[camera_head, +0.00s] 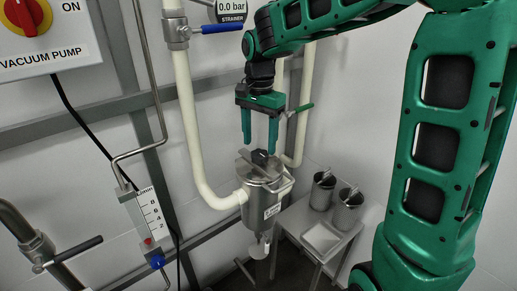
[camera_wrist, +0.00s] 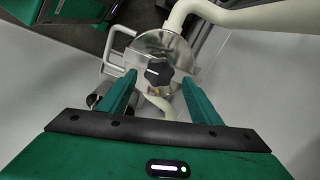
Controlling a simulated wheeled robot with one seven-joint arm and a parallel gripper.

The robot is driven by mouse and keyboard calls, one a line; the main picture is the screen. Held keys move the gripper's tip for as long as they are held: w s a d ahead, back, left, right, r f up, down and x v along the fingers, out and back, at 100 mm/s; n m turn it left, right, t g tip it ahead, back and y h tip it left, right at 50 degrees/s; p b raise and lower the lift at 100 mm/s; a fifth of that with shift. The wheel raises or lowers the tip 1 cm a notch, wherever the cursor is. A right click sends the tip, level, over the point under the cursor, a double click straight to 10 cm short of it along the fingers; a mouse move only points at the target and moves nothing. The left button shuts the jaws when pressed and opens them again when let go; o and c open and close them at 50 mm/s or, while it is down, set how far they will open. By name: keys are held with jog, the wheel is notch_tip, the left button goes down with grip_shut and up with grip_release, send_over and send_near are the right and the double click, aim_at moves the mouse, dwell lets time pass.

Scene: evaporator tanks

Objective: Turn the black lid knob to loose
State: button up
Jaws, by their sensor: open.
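The black lid knob (camera_wrist: 159,72) is a lobed knob with a white mark, in the middle of the round metal lid (camera_wrist: 150,42) in the wrist view. In the head view the knob (camera_head: 259,157) sits on top of the steel strainer pot (camera_head: 264,192). My gripper (camera_head: 259,146) points down over the lid, its green fingers open to either side of the knob's line. I cannot tell whether a fingertip touches the lid.
White pipes (camera_head: 193,130) run into the pot from the left and behind. A small side table (camera_head: 322,238) holds two metal baskets (camera_head: 346,208) at the right. A flow meter (camera_head: 148,215) and a vacuum pump switch box (camera_head: 42,33) are at the left.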

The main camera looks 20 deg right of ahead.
aim_at(259, 153)
jog(key=shift+f, duration=1.6)
jog(key=c, duration=1)
jog(key=shift+c, duration=0.2)
